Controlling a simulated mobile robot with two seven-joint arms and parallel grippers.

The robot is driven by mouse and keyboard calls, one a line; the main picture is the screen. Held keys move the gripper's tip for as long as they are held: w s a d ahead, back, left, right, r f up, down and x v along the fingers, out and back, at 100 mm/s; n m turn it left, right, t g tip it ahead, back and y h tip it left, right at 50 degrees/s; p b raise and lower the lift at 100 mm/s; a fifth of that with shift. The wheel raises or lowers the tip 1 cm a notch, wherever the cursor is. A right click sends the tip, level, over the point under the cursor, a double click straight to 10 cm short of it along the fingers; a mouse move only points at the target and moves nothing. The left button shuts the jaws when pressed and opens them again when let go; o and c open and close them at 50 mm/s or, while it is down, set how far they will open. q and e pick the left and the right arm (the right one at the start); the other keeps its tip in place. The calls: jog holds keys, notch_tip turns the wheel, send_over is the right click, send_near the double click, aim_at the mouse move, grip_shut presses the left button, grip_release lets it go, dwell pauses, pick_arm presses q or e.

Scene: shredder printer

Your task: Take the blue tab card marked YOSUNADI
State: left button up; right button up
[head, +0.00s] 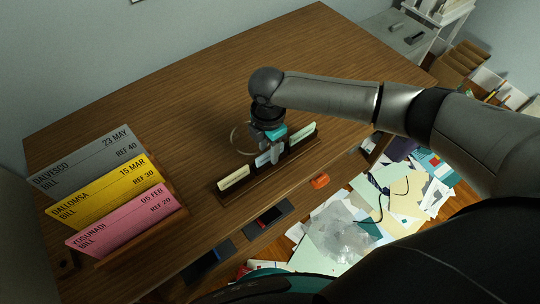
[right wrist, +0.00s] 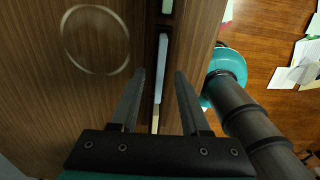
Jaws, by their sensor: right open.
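A blue tab card (head: 262,161) stands in the middle of a dark narrow rack (head: 222,196) on the desk, partly hidden by my right gripper; its lettering is too small to read. A cream card (head: 233,179) stands left of it and a pale green card (head: 302,133) right of it. My right gripper (head: 271,157) is open and points down over the blue card. In the right wrist view the open fingers (right wrist: 160,72) lie on either side of the rack's slot, with the blue card (right wrist: 161,60) between and beyond their tips. My left gripper is out of view.
A wooden holder (head: 150,230) at the left bears large grey, yellow and pink bills; the pink bill (head: 120,222) reads YOSUNADI. A faint ring mark (right wrist: 95,40) lies beside the rack. An orange object (head: 320,181) sits at the desk's front. Papers litter the floor.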

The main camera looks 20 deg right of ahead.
grip_shut()
dwell(1.3)
